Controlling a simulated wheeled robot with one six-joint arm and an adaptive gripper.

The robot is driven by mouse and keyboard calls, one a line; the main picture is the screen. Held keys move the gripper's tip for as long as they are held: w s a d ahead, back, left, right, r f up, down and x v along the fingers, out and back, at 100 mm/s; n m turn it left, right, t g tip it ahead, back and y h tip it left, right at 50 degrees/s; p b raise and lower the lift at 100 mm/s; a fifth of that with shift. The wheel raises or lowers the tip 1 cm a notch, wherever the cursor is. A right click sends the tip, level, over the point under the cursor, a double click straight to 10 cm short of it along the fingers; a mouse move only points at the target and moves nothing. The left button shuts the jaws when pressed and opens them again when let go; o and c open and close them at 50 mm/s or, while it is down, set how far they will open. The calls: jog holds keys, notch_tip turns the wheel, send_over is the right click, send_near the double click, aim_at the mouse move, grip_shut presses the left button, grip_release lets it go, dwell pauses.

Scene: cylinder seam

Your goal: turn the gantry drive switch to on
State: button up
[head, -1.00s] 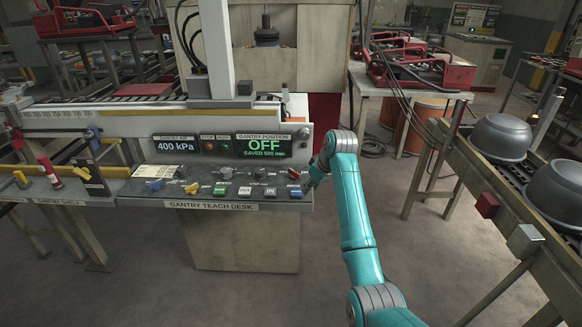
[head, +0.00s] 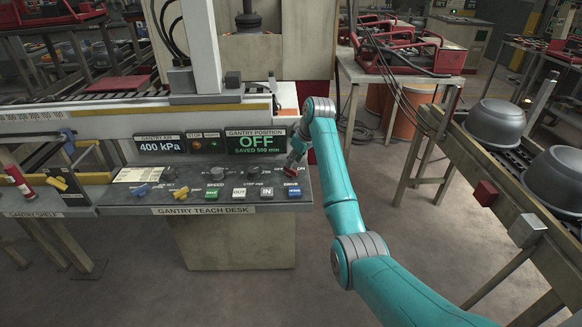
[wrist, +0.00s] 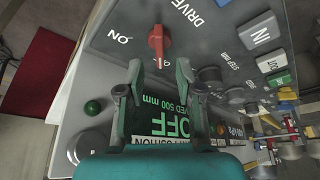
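The gantry drive switch is a red knob (wrist: 157,42) on the grey desk panel, with DRIVE printed beside it and ON to its left in the wrist view. Its narrow end points down the picture toward a label that is partly hidden. In the head view the red knob (head: 294,175) shows at the desk's right end, close below my gripper (head: 299,158). In the wrist view my gripper (wrist: 160,68) is open, its fingers apart and just short of the knob, with nothing between them. The gantry position display (head: 256,143) reads OFF, SAVED 500 mm.
A round green lamp or button (wrist: 93,107) is near the panel edge. A conveyor with grey pots (head: 497,122) stands at right.

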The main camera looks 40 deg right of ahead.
aim_at(290, 172)
jog(key=shift+x, duration=2.05)
grip_shut()
